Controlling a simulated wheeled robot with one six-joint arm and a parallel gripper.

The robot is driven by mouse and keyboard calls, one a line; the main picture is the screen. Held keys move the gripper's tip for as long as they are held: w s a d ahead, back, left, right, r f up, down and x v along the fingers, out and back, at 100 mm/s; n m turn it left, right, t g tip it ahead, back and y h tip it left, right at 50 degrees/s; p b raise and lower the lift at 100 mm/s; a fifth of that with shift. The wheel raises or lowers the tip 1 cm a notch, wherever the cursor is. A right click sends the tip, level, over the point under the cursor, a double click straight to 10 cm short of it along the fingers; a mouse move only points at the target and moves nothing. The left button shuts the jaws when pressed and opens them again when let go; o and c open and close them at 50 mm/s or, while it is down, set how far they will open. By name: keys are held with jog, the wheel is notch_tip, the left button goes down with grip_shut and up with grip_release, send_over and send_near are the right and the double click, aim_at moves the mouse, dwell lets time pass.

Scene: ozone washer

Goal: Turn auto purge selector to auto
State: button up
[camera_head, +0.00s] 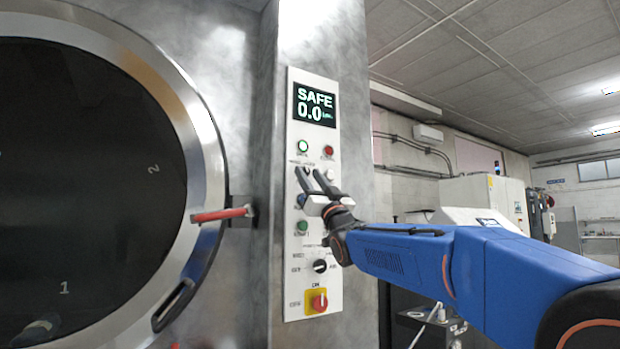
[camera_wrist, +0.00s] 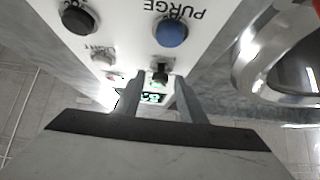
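My gripper (camera_head: 309,172) is open and empty at the upper part of the white control panel (camera_head: 292,90). In the wrist view, my gripper (camera_wrist: 158,82) has its two fingers spread, with a small dark selector knob (camera_wrist: 160,71) lined up between the tips. This knob sits beside the blue button (camera_wrist: 171,30) marked PURGE. I cannot read its own label or position, nor tell whether the fingers touch it. In the head view my fingers hide it. Another black selector (camera_head: 320,266) sits lower on the panel, its labels too small to read.
A display (camera_head: 315,105) reads SAFE 0.0 above a green lamp (camera_head: 303,146) and a red lamp (camera_head: 328,152). A red-and-yellow switch (camera_head: 318,302) is at the panel's bottom. The round door (camera_head: 205,130) with a red handle (camera_head: 221,214) stands left.

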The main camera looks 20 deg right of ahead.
jog(key=shift+c, duration=0.6)
grip_shut()
jog(key=shift+m+h, duration=0.5)
jog(key=shift+s+a+m+t+h, duration=0.1)
jog(key=shift+m+t+h, duration=0.05)
jog(key=shift+m+h, duration=0.9)
jog(key=shift+w+a+m+t+h, duration=0.1)
jog(key=shift+a+m+t+h, duration=0.1)
jog(key=shift+m+h, duration=0.85)
jog(key=shift+s+a+m+t+h, duration=0.1)
jog(key=shift+m+t+h, duration=0.05)
jog(key=shift+m+h, duration=0.9)
jog(key=m+g+h, duration=0.1)
jog(key=m+h, duration=0.4)
jog(key=m, duration=0.1)
jog(key=shift+a+r, duration=0.1)
jog(key=shift+s+a+r+m+g+h, duration=0.15)
jog(key=shift+m+g+h, duration=1.1)
jog(key=shift+m, duration=0.8)
jog(key=shift+a+r+m+g+h, duration=0.15)
jog(key=shift+m+g+h, duration=1.1)
jog(key=shift+m, duration=0.75)
jog(key=shift+d+m, duration=0.1)
jog(key=shift+m, duration=0.2)
